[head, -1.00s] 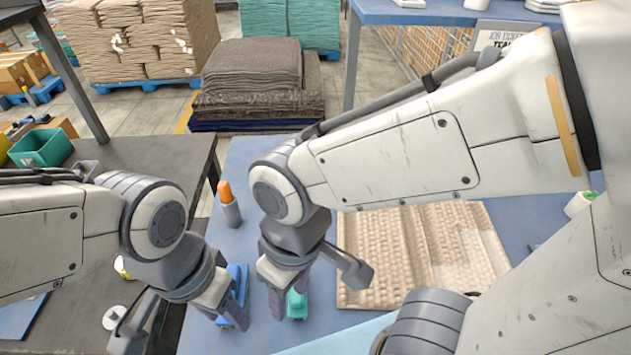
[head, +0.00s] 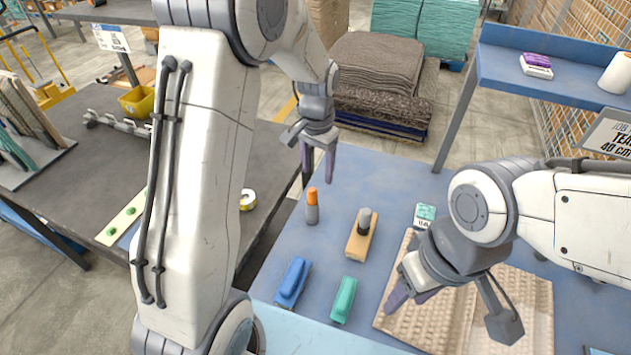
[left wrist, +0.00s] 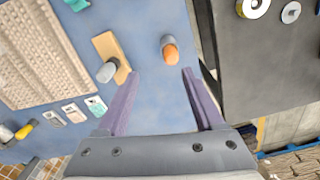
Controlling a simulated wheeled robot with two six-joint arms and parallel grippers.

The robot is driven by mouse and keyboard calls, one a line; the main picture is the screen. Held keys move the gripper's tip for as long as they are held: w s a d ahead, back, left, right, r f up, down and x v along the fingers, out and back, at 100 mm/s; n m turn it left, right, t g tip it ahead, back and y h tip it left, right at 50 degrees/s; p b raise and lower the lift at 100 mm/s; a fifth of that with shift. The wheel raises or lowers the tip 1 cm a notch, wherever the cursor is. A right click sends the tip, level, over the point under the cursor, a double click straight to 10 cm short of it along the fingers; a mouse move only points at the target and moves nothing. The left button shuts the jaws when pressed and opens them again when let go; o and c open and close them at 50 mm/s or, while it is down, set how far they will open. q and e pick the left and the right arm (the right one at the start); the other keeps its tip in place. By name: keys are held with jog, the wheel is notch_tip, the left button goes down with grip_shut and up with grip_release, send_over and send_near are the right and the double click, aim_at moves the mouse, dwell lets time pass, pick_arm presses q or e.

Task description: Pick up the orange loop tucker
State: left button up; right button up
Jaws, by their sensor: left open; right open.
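The orange loop tucker (head: 312,206) has an orange tip and a grey body and appears to stand upright on the blue table (head: 375,175). My left gripper (head: 317,172) is open and empty, above and behind it. In the left wrist view the tucker (left wrist: 169,46) lies just beyond the opening between the fingertips (left wrist: 160,73), nearer the right finger and not touched. My right gripper (head: 408,298) is open over the beige chenille mat (head: 520,300), to the right of the tucker.
A wooden block with a grey knob (head: 361,238) stands right of the tucker. A blue tool (head: 292,282) and a green tool (head: 344,300) lie nearer the front. A tape roll (head: 247,199) rests on the dark table (head: 270,150) at left. A raised shelf (head: 510,75) stands at back right.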

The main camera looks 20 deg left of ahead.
aim_at(312, 189)
pick_arm(q)
jog(key=shift+w+a+f+p, duration=0.15)
jog(key=shift+w+a+f, duration=0.15)
jog(key=shift+a, duration=0.3)
jog(key=shift+w+a+f+p, duration=0.15)
jog(key=shift+w+a+f, duration=0.15)
jog(key=shift+a, duration=0.25)
notch_tip(312, 189, down, 4)
jog(key=shift+r+p, duration=0.15)
jog(key=shift+p, duration=0.25)
jog(key=shift+f, duration=0.35)
jog(key=shift+d+f+p, duration=0.15)
jog(key=shift+f+p, duration=0.4)
notch_tip(312, 189, down, 3)
jog(key=shift+d+f+p, duration=0.15)
jog(key=shift+f+p, duration=0.05)
jog(key=shift+p, duration=0.6)
jog(key=shift+f, duration=0.45)
grip_shut()
